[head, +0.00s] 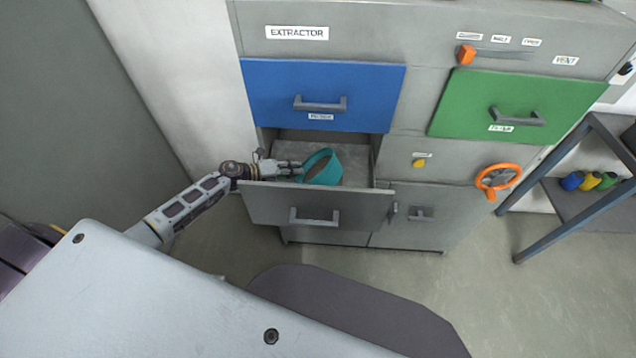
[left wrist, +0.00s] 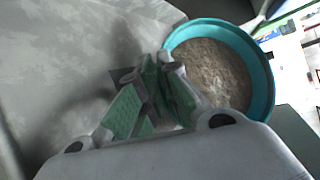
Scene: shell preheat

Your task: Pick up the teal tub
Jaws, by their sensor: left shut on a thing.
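The teal tub (head: 323,167) is in the open grey drawer (head: 318,204), tilted in the head view. It is round and filled with a grainy brown material. My left gripper (head: 297,170) reaches over the drawer's left side and is shut on the tub's near rim. In the left wrist view the tub (left wrist: 264,75) is at the upper right, with its rim by the fingertips of my left gripper (left wrist: 165,75). Whether the tub's base touches the drawer floor I cannot tell. My right gripper is not in view.
A closed blue drawer (head: 345,88) is directly above the open one. A closed green drawer (head: 520,105) and an orange handwheel (head: 497,178) are to the right. A rack (head: 570,190) holding small coloured items stands at far right. Open floor lies in front.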

